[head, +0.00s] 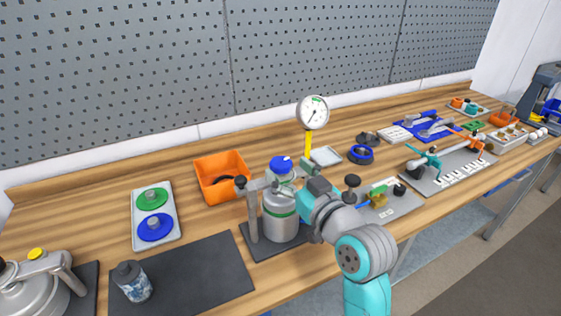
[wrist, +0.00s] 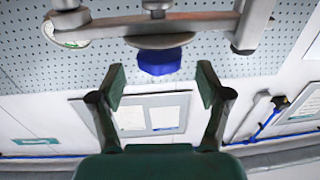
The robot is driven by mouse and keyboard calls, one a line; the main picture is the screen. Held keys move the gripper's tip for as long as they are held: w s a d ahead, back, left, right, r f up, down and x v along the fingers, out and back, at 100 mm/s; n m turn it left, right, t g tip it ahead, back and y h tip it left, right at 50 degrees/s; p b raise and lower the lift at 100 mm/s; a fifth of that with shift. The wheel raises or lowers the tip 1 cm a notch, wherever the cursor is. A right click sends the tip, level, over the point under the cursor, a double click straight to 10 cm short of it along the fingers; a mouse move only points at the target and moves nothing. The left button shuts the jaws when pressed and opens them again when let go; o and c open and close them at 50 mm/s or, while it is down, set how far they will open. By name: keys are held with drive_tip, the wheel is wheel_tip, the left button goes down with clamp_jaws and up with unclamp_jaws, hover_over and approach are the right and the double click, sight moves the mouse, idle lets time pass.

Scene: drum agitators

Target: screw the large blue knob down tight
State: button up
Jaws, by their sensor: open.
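The large blue knob (head: 281,163) sits on top of a metal clamp arm (head: 262,184) above a grey drum with a green band (head: 280,217). In the wrist view the knob (wrist: 160,60) shows beside the grey metal bar (wrist: 190,28). My gripper (head: 300,190) is close to the clamp in the head view, and its fingertips are hard to make out there. In the wrist view my gripper (wrist: 162,76) is open, with one dark green finger on each side of the knob's line. The knob appears just beyond the fingertips, with clear gaps on both sides.
An orange bin (head: 221,176) stands behind and left of the drum. A yellow-stemmed gauge (head: 312,113) rises behind it. A tray with green and blue discs (head: 139,228) and a dark mat (head: 210,275) lie to the left. Several fixtures crowd the bench to the right.

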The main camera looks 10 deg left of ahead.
sight(287, 169)
drive_tip(key=shift+x, duration=1.9)
drive_tip(key=shift+c, duration=0.2)
drive_tip(key=c, duration=1.1)
